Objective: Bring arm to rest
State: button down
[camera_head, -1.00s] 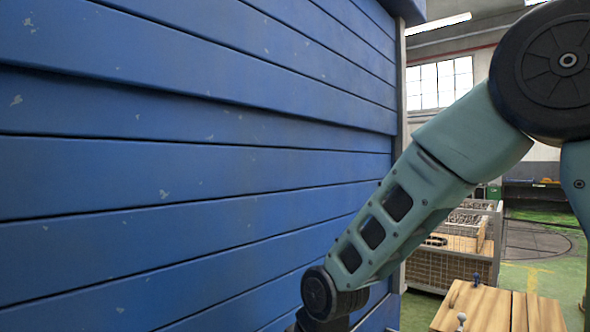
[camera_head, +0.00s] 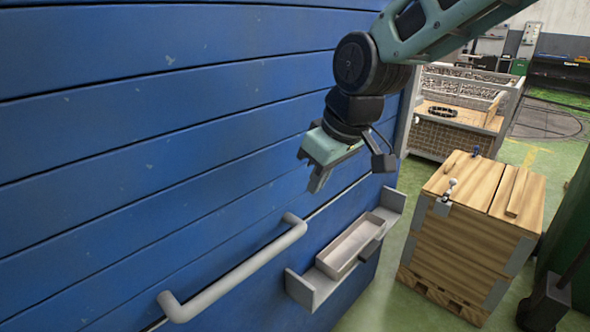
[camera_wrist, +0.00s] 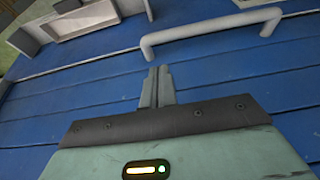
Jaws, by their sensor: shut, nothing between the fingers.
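My gripper (camera_head: 318,181) hangs from my arm in front of the blue slatted wall, above a grey bar handle and a small tray. In the wrist view its fingers (camera_wrist: 157,72) are together with nothing between them. My arm comes in from the top right of the head view, bent at the elbow joint. The gripper looks apart from the handle (camera_head: 240,268) and from the wall.
A grey bracket (camera_head: 300,290) on the wall holds a shallow tray (camera_head: 350,246). A wooden crate (camera_head: 470,240) with a lid stands on the green floor at right. A wire-sided bin (camera_head: 450,140) is behind it. Green floor shows between wall and crate.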

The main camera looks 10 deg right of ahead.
jog(key=s+g+h+p, duration=0.1)
jog(key=s+g+p, duration=0.2)
jog(key=s, duration=1.8)
jog(key=p, duration=0.3)
jog(key=shift+a+n+h, duration=0.2)
jog(key=shift+n+h, duration=0.2)
jog(key=shift+s+r, duration=0.1)
